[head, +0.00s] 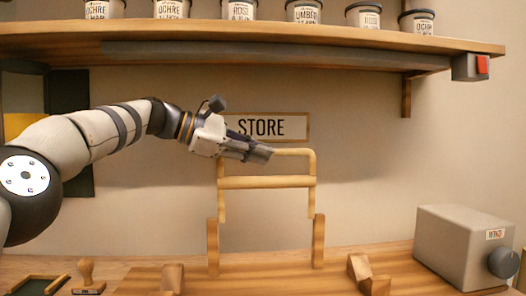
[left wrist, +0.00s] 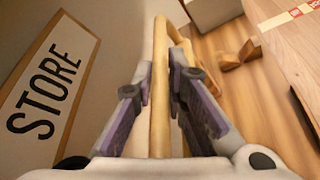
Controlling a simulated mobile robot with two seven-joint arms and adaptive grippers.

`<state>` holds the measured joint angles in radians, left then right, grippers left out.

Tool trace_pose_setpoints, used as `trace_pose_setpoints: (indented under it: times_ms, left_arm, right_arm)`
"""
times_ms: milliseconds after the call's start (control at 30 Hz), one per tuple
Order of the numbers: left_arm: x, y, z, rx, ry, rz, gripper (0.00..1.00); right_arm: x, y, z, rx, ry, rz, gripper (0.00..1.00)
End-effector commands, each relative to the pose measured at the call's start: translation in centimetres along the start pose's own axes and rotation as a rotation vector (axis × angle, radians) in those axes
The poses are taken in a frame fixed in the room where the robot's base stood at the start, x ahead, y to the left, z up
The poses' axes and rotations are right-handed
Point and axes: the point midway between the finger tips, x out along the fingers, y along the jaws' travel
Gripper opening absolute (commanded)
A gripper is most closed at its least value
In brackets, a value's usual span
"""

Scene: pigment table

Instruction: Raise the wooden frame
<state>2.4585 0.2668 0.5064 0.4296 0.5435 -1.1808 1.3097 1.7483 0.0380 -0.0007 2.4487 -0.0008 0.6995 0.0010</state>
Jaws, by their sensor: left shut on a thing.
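The pale wooden frame (head: 267,182) stands upright in front of the back wall in the head view, with a rounded top bar and a crossbar below it. Its two legs reach down to the tops of two darker wooden posts (head: 318,241) on the table; I cannot tell how they join. My left gripper (head: 264,153) is shut on the frame's top bar near its left part. In the left wrist view the bar (left wrist: 160,95) runs between the two fingers (left wrist: 160,85). My right gripper is not in view.
A shelf (head: 300,38) with several pigment pots spans above. A STORE sign (head: 262,127) hangs behind the frame. A grey box with a dark knob (head: 455,245) stands at right. Wooden blocks (head: 366,273), a stamp (head: 87,276) and a dark tray (head: 40,285) lie in front.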

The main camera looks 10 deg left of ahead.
Motion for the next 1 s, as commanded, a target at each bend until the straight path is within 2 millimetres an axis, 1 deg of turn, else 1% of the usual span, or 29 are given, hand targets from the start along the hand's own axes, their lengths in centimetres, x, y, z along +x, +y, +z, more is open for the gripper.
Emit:
trace_pose_setpoints:
  times_ms: [33,667,700,767,800,1000]
  left_arm:
    - [0.26,-0.27,-0.52,-0.003,0.006,-0.008,0.0]
    - [-0.01,0.01,-0.75,-0.004,0.009,0.001,0.0]
    - [-0.02,0.02,-0.75,-0.003,0.009,0.002,0.17]
    - [-0.03,0.03,-0.74,-0.003,0.009,0.002,0.31]
    - [-0.02,0.01,-0.71,-0.003,0.008,0.001,0.33]
    - [-0.07,0.01,-0.44,-0.002,0.004,-0.001,0.33]
  right_arm:
    - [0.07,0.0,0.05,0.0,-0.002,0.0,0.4]
    - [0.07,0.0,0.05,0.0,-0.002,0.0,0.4]
    - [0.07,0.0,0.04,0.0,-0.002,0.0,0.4]
    - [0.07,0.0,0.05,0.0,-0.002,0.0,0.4]
    - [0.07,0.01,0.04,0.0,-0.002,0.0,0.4]
    - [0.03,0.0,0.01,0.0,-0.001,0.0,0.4]
